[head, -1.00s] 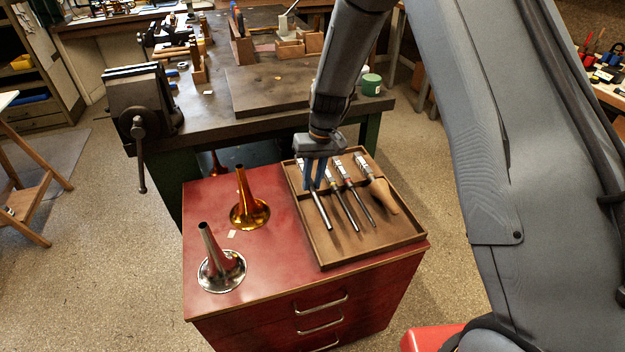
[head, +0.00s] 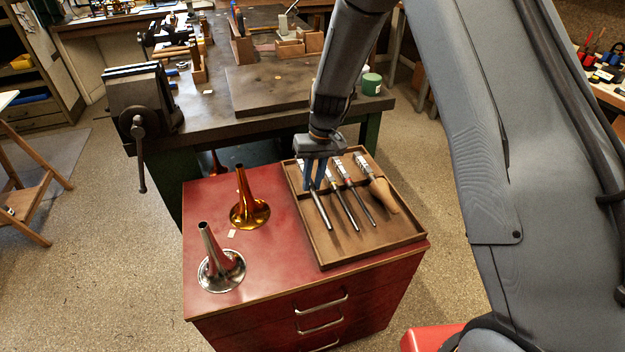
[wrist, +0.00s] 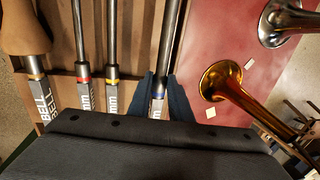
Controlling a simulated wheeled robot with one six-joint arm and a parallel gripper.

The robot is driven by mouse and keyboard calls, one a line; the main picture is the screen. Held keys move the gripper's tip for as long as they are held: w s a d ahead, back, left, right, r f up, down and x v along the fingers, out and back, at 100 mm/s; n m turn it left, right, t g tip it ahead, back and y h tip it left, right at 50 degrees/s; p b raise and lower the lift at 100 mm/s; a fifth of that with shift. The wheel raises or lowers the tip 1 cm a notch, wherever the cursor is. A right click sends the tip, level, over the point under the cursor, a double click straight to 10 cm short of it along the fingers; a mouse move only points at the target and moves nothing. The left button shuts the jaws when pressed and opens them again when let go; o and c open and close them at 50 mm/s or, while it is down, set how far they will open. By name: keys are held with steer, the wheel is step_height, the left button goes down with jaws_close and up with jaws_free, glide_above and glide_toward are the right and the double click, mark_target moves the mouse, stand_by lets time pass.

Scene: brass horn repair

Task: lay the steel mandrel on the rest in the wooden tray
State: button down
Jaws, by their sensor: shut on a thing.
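The wooden tray (head: 388,250) sits on the right part of the red cabinet top. Several steel rods with labelled ends lie side by side in it. My gripper (head: 315,187) is over the tray's left side, its fingers pointing down and shut on the leftmost steel mandrel (head: 321,211). In the wrist view the mandrel (wrist: 169,50) runs between the two finger pads (wrist: 160,95), with a blue band near them. The mandrel lies low along the tray, by the other rods. The rest is partly hidden, and I cannot tell whether the mandrel touches it.
To the right in the tray lie a yellow-banded rod (head: 345,207), a red-banded rod (head: 357,200) and a wooden-headed tool (head: 382,194). A brass bell (head: 248,208) and a silver bell (head: 218,265) stand left on the cabinet top (head: 270,270). A bench with a vise (head: 145,100) stands behind.

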steer(key=shift+f+b, duration=1)
steer(key=shift+f, duration=0.85)
stand_by(0.5)
steer(key=c, duration=1.5)
jaws_free()
steer(key=shift+c, duration=0.2)
steer(key=r, duration=0.2)
steer(key=r+b, duration=0.1)
steer(key=r, duration=0.1)
steer(key=d+r, duration=0.1)
steer(key=r, duration=0.1)
steer(key=shift+w+r, duration=0.2)
steer(key=shift+r, duration=0.1)
steer(key=shift+d+r+b, duration=0.1)
steer(key=shift+r+b, duration=0.2)
steer(key=shift+r, duration=0.25)
steer(key=shift+s+d, duration=0.1)
